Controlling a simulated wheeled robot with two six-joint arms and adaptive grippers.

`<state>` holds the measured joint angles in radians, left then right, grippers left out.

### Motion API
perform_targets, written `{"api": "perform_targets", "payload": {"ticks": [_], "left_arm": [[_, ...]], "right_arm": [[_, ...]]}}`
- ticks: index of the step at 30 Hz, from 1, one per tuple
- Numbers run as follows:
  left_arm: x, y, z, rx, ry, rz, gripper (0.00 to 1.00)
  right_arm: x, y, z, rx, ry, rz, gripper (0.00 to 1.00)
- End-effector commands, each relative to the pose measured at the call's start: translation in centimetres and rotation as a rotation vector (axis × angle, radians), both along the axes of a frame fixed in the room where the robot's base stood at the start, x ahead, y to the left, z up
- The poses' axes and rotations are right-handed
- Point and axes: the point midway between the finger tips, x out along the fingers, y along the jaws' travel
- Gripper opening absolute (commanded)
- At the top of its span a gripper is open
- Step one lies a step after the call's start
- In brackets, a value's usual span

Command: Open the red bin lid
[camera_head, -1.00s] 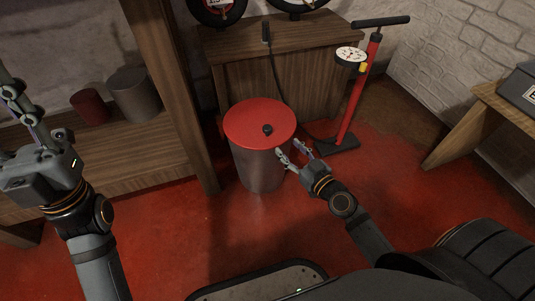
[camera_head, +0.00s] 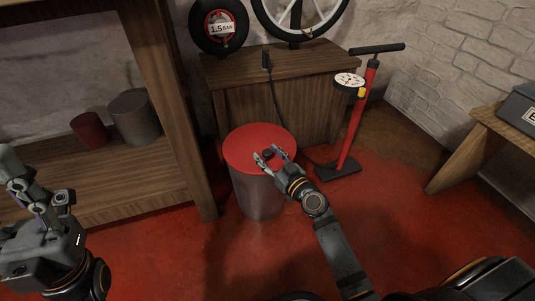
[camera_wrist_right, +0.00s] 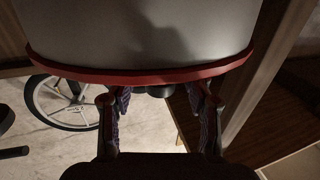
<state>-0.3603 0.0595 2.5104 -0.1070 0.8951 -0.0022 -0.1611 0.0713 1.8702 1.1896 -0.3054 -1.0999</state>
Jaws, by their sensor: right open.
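The red lid (camera_head: 252,139) lies flat and closed on the grey metal bin (camera_head: 256,194), with a small black knob (camera_head: 267,153) on top. My right gripper (camera_head: 271,155) is open over the lid, with its two fingers on either side of the knob. In the right wrist view, the lid's red rim (camera_wrist_right: 150,75) and the bin's grey wall (camera_wrist_right: 140,30) show upside down. The dark knob (camera_wrist_right: 157,91) sits between the open fingers, apart from both. My left gripper (camera_head: 35,185) is at the far left, away from the bin; its jaw opening is unclear.
A wooden cabinet (camera_head: 300,85) stands behind the bin. A red floor pump (camera_head: 358,125) stands to its right. A wooden shelf (camera_head: 150,170) with a red can (camera_head: 90,130) and a grey can (camera_head: 135,116) is at the left. The red floor (camera_head: 420,225) at the right front is clear.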

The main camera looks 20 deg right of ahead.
Motion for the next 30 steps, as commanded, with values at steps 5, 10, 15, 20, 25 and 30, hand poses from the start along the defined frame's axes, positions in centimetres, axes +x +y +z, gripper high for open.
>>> {"api": "perform_targets", "payload": {"ticks": [5, 10, 15, 20, 25, 30], "left_arm": [[0.0, -0.01, -0.02, 0.0, 0.0, 0.0, 0.4], [-0.01, -0.01, -0.02, 0.0, 0.0, 0.0, 0.4], [-0.02, -0.01, -0.02, 0.0, 0.0, 0.0, 0.4], [-0.01, -0.01, -0.02, 0.0, 0.0, 0.0, 0.4], [0.0, -0.01, -0.02, 0.0, 0.001, 0.0, 0.4], [0.01, 0.0, 0.16, 0.0, 0.001, 0.0, 0.4]], "right_arm": [[0.42, 0.15, -0.04, 0.0, 0.001, 0.001, 0.52], [0.39, 0.13, -0.03, 0.0, 0.001, 0.001, 0.48], [0.38, 0.13, -0.03, 0.0, 0.001, 0.001, 0.25], [0.37, 0.12, -0.03, 0.0, 0.001, 0.001, 0.03], [0.36, 0.12, -0.04, 0.0, 0.001, 0.001, 0.0], [0.36, 0.12, 0.09, 0.0, 0.002, 0.001, 0.0]]}}
